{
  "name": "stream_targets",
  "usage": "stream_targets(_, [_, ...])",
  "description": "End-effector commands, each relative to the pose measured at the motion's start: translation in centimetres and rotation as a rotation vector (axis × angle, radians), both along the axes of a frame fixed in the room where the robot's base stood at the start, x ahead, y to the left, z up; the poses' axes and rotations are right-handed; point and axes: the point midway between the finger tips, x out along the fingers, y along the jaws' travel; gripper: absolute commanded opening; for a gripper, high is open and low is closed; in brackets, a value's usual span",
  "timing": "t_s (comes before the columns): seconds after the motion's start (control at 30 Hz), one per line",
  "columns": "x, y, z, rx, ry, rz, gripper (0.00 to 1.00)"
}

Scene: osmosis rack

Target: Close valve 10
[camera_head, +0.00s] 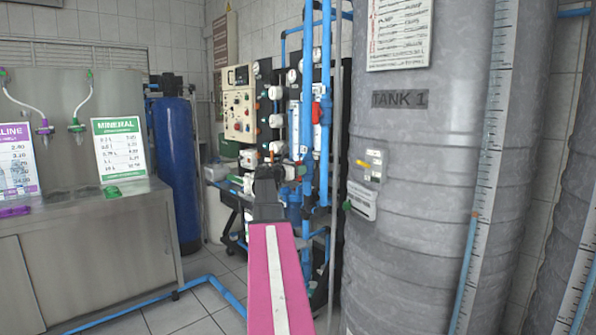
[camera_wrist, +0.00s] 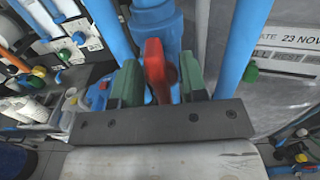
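A valve with a red handle (camera_wrist: 155,62) sits on a blue pipe fitting (camera_wrist: 158,22) in the wrist view. No number can be read on it, so I cannot tell if it is valve 10. My gripper (camera_wrist: 160,82) has its two green-padded fingers on either side of the handle, with small gaps showing, so it looks open around it. In the head view my gripper (camera_head: 268,180) is at the pipework of the rack, partly hidden by my pink arm.
Blue vertical pipes (camera_wrist: 240,42) stand close on both sides of my gripper. A large grey tank (camera_head: 420,250) marked TANK 1 is to the right. A control box (camera_head: 238,105), a blue cylinder (camera_head: 176,165) and a steel counter (camera_head: 90,235) are to the left.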

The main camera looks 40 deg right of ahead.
Motion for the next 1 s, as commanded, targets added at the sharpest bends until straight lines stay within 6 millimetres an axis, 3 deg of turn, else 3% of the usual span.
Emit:
stream_targets(0.13, [-0.01,0.01,-0.01,0.0,0.0,0.0,0.39])
stream_targets(0.17, [-0.01,0.02,-0.01,0.0,0.0,0.0,0.33])
stream_targets(0.27, [-0.01,0.02,-0.01,0.0,0.0,0.0,0.0])
stream_targets(0.67, [-0.05,0.01,-0.01,0.003,-0.035,0.0,0.0])
stream_targets(1.0, [-0.25,-0.04,-0.04,0.022,-0.252,0.0,0.0])
